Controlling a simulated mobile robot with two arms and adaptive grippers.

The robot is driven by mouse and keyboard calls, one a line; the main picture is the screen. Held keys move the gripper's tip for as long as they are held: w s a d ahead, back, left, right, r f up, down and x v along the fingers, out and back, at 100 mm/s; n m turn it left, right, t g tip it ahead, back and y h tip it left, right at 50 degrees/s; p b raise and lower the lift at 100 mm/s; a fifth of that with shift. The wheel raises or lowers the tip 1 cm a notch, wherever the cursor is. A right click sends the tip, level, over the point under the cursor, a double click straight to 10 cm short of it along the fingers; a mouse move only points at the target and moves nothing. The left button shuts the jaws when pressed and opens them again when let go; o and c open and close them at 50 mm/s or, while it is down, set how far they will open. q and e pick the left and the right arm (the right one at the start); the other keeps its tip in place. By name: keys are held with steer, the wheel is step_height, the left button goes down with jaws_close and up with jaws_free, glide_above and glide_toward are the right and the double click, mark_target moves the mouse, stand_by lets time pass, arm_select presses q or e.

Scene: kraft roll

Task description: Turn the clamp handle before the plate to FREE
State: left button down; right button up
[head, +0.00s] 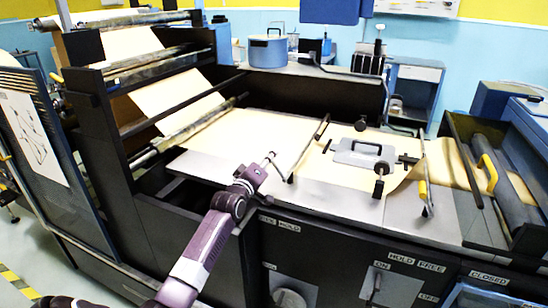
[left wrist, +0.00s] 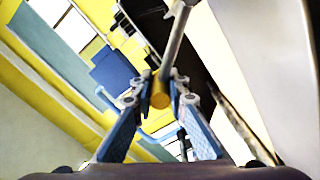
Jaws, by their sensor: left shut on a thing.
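The clamp before the plate has a thin bar (head: 310,145) lying across the brown paper, left of the grey plate (head: 363,152). My left gripper (head: 265,163) is at the near end of this clamp, over the metal table. In the left wrist view, my left gripper (left wrist: 160,98) is shut on the yellow grip (left wrist: 160,93) of the clamp handle, with its grey rod (left wrist: 175,40) running away beyond the fingers. In the head view, the gripper hides most of the grip. A label reading FREE and HOLD (head: 280,223) is on the front panel below. My right gripper is not in view.
A second clamp with a yellow grip (head: 422,192) stands right of the plate, above a HOLD FREE label (head: 417,263). A black knobbed post (head: 380,180) stands in front of the plate. Dark roller frames (head: 100,110) rise at the left.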

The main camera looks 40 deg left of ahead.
arm_select(q)
steer(key=shift+a+f+n, duration=0.2)
steer(key=shift+a+n, duration=0.05)
steer(key=shift+n, duration=0.05)
stand_by(0.4)
steer(key=c, duration=1.9)
jaws_free()
steer(key=shift+s, duration=0.1)
steer(key=v, duration=1.2)
steer(key=shift+f, duration=0.1)
